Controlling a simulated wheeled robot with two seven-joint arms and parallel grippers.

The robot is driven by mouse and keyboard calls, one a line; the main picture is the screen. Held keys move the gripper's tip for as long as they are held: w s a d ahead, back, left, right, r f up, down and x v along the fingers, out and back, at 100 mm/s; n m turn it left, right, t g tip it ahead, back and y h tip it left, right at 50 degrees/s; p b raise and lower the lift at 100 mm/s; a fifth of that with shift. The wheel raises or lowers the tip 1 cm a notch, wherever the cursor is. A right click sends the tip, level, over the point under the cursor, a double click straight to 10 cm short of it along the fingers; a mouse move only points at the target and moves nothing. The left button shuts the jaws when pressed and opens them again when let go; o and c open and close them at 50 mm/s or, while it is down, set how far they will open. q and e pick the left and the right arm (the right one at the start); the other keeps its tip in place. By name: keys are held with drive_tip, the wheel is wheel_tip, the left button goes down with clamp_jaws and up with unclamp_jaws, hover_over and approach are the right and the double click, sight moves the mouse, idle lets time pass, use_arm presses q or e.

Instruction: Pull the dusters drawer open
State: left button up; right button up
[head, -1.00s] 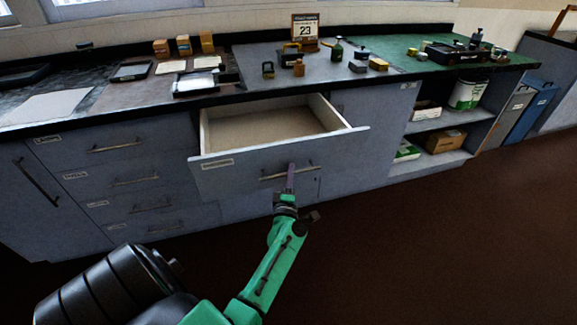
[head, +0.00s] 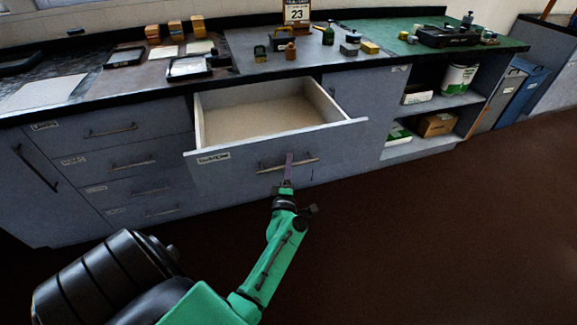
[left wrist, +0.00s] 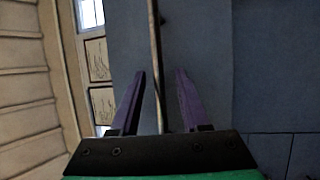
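The drawer (head: 235,169) stands open, pulled well out of the grey cabinet, and its pale inside looks empty. A label (head: 213,158) on its front is too small to read surely. Its bar handle (head: 305,161) is on the front. My left gripper (head: 289,160) is at this handle. In the left wrist view the handle bar (left wrist: 155,50) runs between the two purple fingers of my left gripper (left wrist: 160,75), with a gap on each side, so the fingers are open around it. My right gripper is not in view.
Several shut drawers (head: 122,148) with handles are on the left. Open shelves with a white bucket (head: 458,79) are on the right. The brown floor (head: 430,230) before the cabinet is clear.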

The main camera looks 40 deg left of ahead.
use_arm(q)
drive_tip(key=shift+s+d, duration=0.1)
drive_tip(key=shift+s, duration=0.05)
drive_tip(key=p+v, duration=0.1)
drive_tip(key=v, duration=1.3)
drive_tip(key=shift+f, duration=0.1)
